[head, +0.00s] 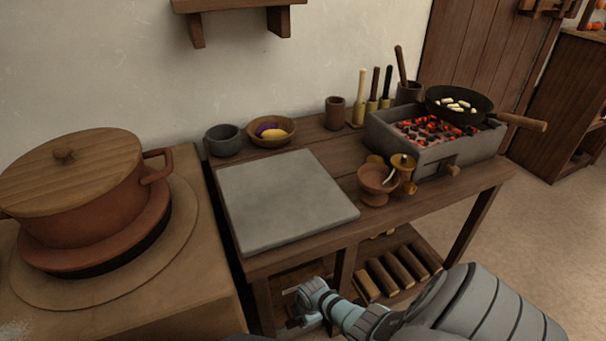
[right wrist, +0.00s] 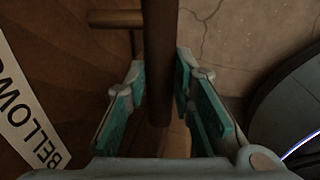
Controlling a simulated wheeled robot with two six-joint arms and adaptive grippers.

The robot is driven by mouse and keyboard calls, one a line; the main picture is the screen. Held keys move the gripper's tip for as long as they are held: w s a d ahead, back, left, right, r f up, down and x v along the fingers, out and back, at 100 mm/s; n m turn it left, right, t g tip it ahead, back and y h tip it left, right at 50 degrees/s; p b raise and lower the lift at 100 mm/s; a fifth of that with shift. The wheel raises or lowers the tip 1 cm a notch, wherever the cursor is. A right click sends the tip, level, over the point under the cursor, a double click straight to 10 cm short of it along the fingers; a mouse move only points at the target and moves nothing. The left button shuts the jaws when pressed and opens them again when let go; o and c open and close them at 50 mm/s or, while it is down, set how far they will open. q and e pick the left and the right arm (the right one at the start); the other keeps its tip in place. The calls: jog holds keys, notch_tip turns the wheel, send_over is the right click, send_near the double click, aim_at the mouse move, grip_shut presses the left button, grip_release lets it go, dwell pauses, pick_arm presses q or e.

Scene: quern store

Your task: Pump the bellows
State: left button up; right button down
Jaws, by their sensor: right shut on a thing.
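A dark wooden bar (right wrist: 158,30), which looks like the bellows handle, runs down the middle of the right wrist view. My right gripper (right wrist: 158,88) has its teal fingers on either side of the bar and is shut on it. A white label (right wrist: 35,125) reading "BELLOW", cut off by the frame edge, lies at the left. In the head view my right gripper (head: 308,300) is low, at the front of the wooden bench (head: 400,222), below its top. The bellows body cannot be made out clearly there. My left gripper is out of view.
A stone brazier (head: 440,150) with glowing coals and a pan (head: 459,104) stands on the bench, beside a grey slab (head: 285,198). A lidded pot (head: 85,205) stands at the left. Logs (head: 395,270) lie on the lower shelf. Open floor is at the right.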

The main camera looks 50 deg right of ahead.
jog(key=c, duration=1.4)
grip_release()
jog(key=shift+o, duration=0.2)
jog(key=shift+r, duration=0.1)
notch_tip(320, 180, up, 12)
jog(key=s, duration=0.2)
jog(key=shift+s+a+f, duration=0.15)
jog(key=shift+a+f, duration=0.05)
jog(key=shift+a, duration=0.25)
